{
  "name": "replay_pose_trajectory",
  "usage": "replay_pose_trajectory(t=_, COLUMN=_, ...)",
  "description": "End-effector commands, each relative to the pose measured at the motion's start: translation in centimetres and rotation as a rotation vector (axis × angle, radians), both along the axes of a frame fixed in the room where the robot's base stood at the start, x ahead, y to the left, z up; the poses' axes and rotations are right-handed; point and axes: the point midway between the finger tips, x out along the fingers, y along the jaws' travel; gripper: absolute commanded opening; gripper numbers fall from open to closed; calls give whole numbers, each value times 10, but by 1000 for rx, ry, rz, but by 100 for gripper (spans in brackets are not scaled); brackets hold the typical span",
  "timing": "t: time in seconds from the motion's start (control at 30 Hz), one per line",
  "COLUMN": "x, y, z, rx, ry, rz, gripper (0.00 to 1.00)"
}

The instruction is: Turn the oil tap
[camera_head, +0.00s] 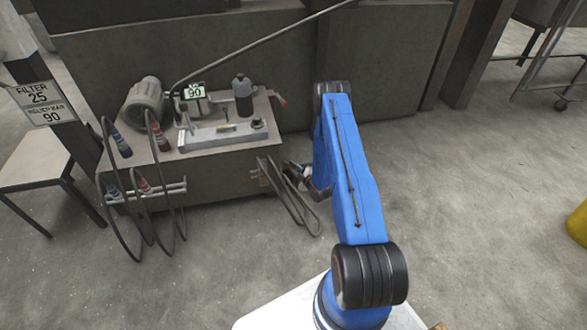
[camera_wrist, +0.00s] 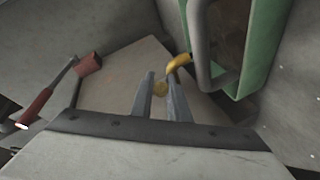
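My gripper (camera_wrist: 160,76) points at a pale flat surface in the wrist view. Its two grey fingers are apart, with a narrow gap. A curved yellow piece (camera_wrist: 178,64), possibly the oil tap's handle, lies just beyond and right of the right fingertip. A small round brass-coloured part (camera_wrist: 160,88) shows between the fingers; I cannot tell whether they touch it. In the head view my gripper (camera_head: 297,176) is low by the right side of the grey machine cabinet (camera_head: 225,182), partly hidden by my blue arm. The tap cannot be made out there.
A green frame (camera_wrist: 262,45) with a grey curved bar (camera_wrist: 200,50) stands close right of the fingers. A red block (camera_wrist: 88,64) and a red-handled lever (camera_wrist: 42,98) are at left. Looped hoses (camera_head: 290,205) hang near my gripper. Open floor (camera_head: 470,220) lies right.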

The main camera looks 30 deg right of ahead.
Motion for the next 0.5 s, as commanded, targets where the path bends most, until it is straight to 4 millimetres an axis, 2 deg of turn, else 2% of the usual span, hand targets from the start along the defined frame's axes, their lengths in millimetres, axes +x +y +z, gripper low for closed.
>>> replay_pose_trajectory(t=0.23, x=0, y=5, z=0, rx=3, ry=1, rz=-37, gripper=0)
replay_pose_trajectory(t=0.5, x=-2, y=13, z=-1, rx=2, ry=2, rz=-181, gripper=0)
